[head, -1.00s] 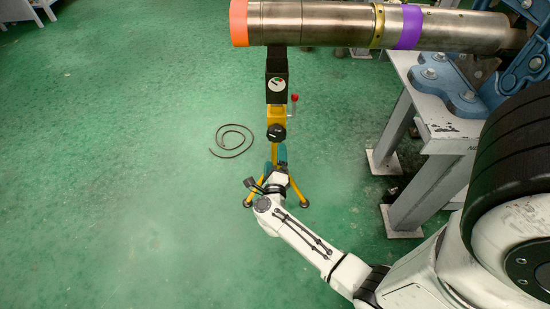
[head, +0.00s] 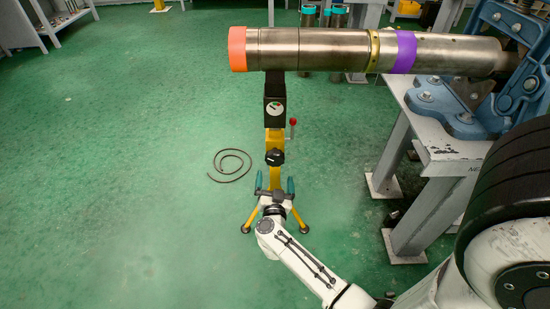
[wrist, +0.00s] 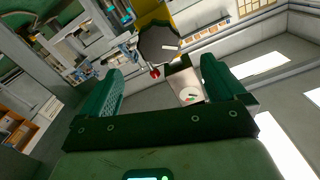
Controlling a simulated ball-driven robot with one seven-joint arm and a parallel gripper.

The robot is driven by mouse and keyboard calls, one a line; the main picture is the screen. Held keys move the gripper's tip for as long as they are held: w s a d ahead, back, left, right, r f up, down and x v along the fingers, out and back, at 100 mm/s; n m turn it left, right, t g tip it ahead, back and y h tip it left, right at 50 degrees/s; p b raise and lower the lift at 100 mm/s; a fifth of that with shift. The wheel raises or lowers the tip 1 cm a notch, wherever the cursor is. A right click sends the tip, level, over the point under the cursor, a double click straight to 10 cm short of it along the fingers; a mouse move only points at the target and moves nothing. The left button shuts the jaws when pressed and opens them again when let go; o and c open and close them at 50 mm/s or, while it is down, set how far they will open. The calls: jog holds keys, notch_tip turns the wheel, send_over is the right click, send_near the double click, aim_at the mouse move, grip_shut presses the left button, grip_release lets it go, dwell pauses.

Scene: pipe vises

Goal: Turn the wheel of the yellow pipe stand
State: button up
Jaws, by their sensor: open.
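The yellow pipe stand (head: 274,141) stands upright on the green floor, with splayed yellow legs and a black head under the pipe end. Its wheel, a black lobed knob (head: 275,157), faces me on the column. In the wrist view the wheel (wrist: 160,44) is a dark many-sided disc beyond and above the gap between my fingers. My gripper (head: 275,184) is open and empty, its teal fingers pointing up just below the wheel in the head view. The fingers (wrist: 160,76) show spread in the wrist view. I see no contact with the wheel.
A steel pipe (head: 330,50) with orange and purple bands rests over the stand and runs right to a blue vise (head: 455,100) on a grey bench (head: 440,150). A red-tipped lever (head: 293,123) sticks up beside the column. A dark cable (head: 230,166) lies left; the left floor is clear.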

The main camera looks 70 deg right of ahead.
aim_at(275, 161)
jog(key=w+d+b, duration=0.1)
jog(key=d, duration=0.2)
jog(key=w+d+n+b, duration=0.1)
jog(key=d, duration=0.2)
jog(key=w+d+n+b, duration=0.1)
jog(key=w+d+b, duration=0.1)
jog(key=d, duration=0.2)
jog(key=shift+c, duration=0.5)
jog(key=c, duration=0.9)
